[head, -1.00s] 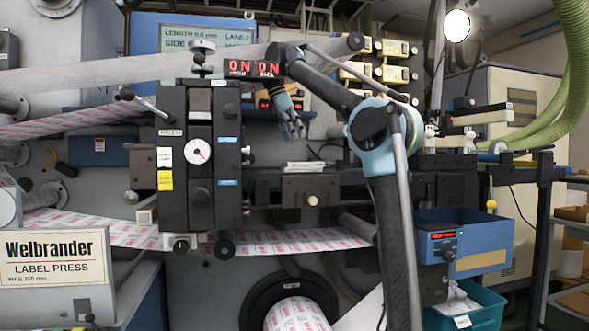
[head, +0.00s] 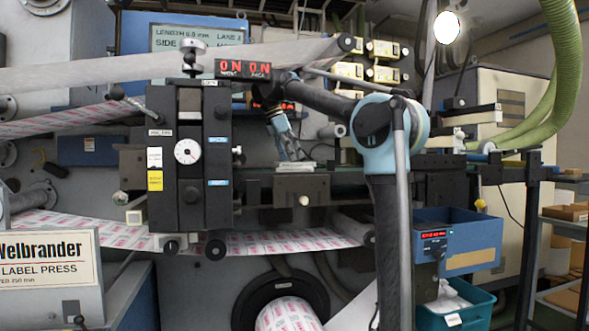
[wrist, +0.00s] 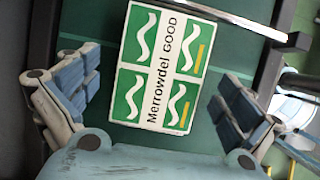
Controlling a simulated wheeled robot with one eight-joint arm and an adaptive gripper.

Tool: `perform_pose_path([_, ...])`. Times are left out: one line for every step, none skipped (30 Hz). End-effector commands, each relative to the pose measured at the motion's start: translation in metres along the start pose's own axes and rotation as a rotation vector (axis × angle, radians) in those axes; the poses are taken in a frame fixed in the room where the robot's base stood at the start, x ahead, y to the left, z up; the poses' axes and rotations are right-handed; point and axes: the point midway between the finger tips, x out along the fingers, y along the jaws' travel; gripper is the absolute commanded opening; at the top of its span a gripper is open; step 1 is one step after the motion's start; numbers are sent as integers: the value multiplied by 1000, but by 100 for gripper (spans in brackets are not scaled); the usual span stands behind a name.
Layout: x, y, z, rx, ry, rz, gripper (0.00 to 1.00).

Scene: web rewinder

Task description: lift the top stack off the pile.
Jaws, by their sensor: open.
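The pile (head: 296,166) is a small, low stack of pale sheets on the machine's narrow ledge in the head view. In the wrist view the top stack (wrist: 158,70) shows green and white labels reading "Merrowdel GOOD", lying on a dark green surface. My gripper (head: 292,155) is just above the pile in the head view. In the wrist view my gripper (wrist: 155,100) is open, with one finger on each side of the stack and apart from it. I cannot tell where the top stack ends and the lower ones begin.
A black block with a dial (head: 188,152) stands left of the ledge. A metal bar (wrist: 225,18) crosses beyond the stack in the wrist view. A blue bin (head: 478,232) and a teal bin (head: 478,308) are at lower right.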

Motion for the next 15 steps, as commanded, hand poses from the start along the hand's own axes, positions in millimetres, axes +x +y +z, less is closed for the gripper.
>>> perform_pose_path([1, 0, 0, 0, 0, 0, 100])
perform_pose_path([1, 0, 0, 0, 0, 0, 100])
perform_pose_path([1, 0, 0, 0, 0, 0, 100])
perform_pose_path([1, 0, 0, 0, 0, 0, 100])
perform_pose_path([1, 0, 0, 0, 0, 0, 100])
perform_pose_path([1, 0, 0, 0, 0, 0, 100])
perform_pose_path([1, 0, 0, 0, 0, 0, 98])
perform_pose_path([1, 0, 0, 0, 0, 0, 91])
perform_pose_path([1, 0, 0, 0, 0, 0, 82])
perform_pose_path([1, 0, 0, 0, 0, 0, 75])
perform_pose_path([1, 0, 0, 0, 0, 0, 68])
perform_pose_path([1, 0, 0, 0, 0, 0, 59])
perform_pose_path([1, 0, 0, 0, 0, 0, 52])
perform_pose_path([1, 0, 0, 0, 0, 1, 49])
perform_pose_path([1, 0, 0, 0, 0, 1, 49])
